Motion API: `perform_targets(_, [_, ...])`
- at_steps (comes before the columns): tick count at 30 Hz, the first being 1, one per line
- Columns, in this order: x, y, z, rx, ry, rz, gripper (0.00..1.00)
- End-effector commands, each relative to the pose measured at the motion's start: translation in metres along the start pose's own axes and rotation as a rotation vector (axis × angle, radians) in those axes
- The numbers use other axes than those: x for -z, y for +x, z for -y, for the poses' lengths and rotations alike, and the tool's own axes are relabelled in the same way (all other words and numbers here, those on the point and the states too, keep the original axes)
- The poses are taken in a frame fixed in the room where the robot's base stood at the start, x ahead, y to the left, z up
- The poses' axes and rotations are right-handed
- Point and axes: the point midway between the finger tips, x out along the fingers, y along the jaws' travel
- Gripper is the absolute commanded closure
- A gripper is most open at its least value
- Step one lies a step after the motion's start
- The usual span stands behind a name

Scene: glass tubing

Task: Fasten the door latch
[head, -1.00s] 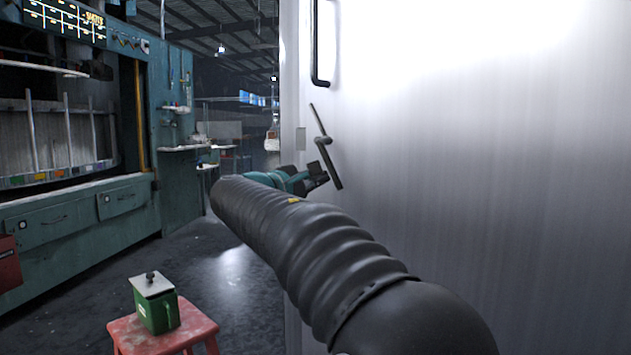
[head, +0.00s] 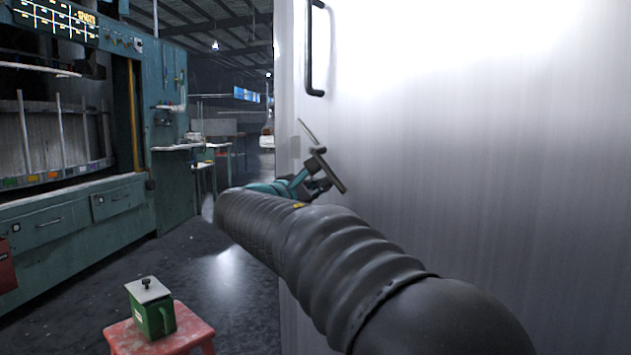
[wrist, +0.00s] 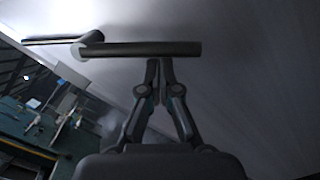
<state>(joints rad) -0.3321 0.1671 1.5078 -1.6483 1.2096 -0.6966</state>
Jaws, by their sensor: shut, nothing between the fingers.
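The door (head: 450,150) is a large pale metal panel filling the right of the head view. Its latch (head: 332,174) is a dark bar on a small pivot, slanting from upper left to lower right. A thinner rod (head: 308,131) slants up and left from the pivot. In the wrist view the latch bar (wrist: 140,49) lies almost level across the top, with another dark piece (wrist: 62,39) to its left. My gripper (head: 316,188) is just below the latch. Its fingers (wrist: 160,62) are together and empty, tips close under the bar; whether they touch it I cannot tell.
A vertical dark pull handle (head: 314,60) is on the door above the latch. A red stool (head: 190,335) with a green box (head: 152,318) stands at the lower left. A teal machine (head: 70,215) lines the left. The floor (head: 228,265) between is clear.

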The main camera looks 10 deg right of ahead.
Motion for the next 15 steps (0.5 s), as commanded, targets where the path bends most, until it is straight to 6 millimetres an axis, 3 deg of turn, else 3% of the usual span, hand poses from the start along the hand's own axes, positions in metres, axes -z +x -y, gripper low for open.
perform_targets(1, [-0.01,0.0,-0.003,-0.002,-0.045,0.001,1.0])
perform_targets(8, [-0.026,0.001,0.0,-0.013,-0.263,0.0,1.0])
perform_targets(15, [-0.042,0.002,0.0,-0.012,-0.251,0.001,1.0])
